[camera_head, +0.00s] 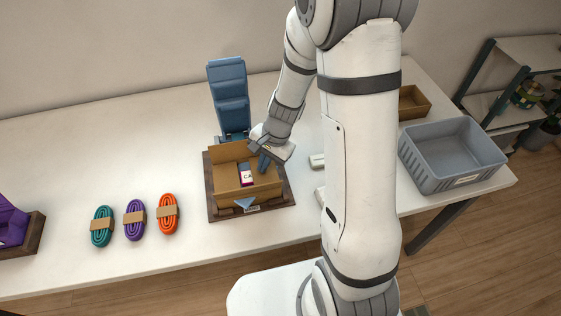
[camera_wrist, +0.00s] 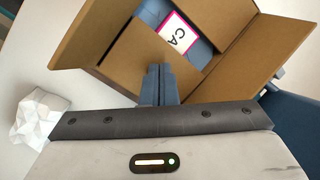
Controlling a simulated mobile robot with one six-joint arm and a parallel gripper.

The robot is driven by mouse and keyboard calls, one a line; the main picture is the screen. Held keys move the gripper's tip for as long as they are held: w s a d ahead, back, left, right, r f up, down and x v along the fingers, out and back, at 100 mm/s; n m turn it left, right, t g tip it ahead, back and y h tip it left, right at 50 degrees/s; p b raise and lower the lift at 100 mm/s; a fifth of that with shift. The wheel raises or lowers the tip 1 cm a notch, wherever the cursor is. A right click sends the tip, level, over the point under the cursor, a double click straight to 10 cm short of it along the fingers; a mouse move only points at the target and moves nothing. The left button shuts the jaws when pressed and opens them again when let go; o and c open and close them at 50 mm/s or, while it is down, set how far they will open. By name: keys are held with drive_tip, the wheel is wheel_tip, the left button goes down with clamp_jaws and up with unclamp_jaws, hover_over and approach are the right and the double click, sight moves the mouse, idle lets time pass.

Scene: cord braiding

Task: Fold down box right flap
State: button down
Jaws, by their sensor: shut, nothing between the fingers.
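The open cardboard box (camera_head: 262,192) stands on a dark wooden tray (camera_head: 221,214). A blue item with a pink-edged label reading "CA" (camera_head: 246,175) lies inside; its label also shows in the wrist view (camera_wrist: 177,36). The back flap (camera_head: 228,152) stands up and leans outward; it shows at right in the wrist view (camera_wrist: 257,58). My gripper (camera_head: 264,162) is shut and empty at the box's right side, its blue fingertips (camera_wrist: 159,72) over the near edge in the wrist view.
A blue upright stand (camera_head: 229,95) is directly behind the box. Teal (camera_head: 102,226), purple (camera_head: 135,220) and orange (camera_head: 167,213) cord bundles lie to the left. A grey crate (camera_head: 452,154) and small cardboard box (camera_head: 412,103) stand right. A white faceted object (camera_wrist: 37,117) is beside my gripper.

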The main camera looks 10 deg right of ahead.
drive_tip(key=shift+a+f, duration=0.1)
drive_tip(key=shift+f, duration=0.15)
drive_tip(key=shift+d+r, duration=0.25)
drive_tip(key=shift+r, duration=0.45)
drive_tip(key=shift+f, duration=0.3)
drive_tip(key=shift+f+b, duration=0.35)
drive_tip(key=shift+b, duration=0.05)
drive_tip(key=shift+r, duration=0.1)
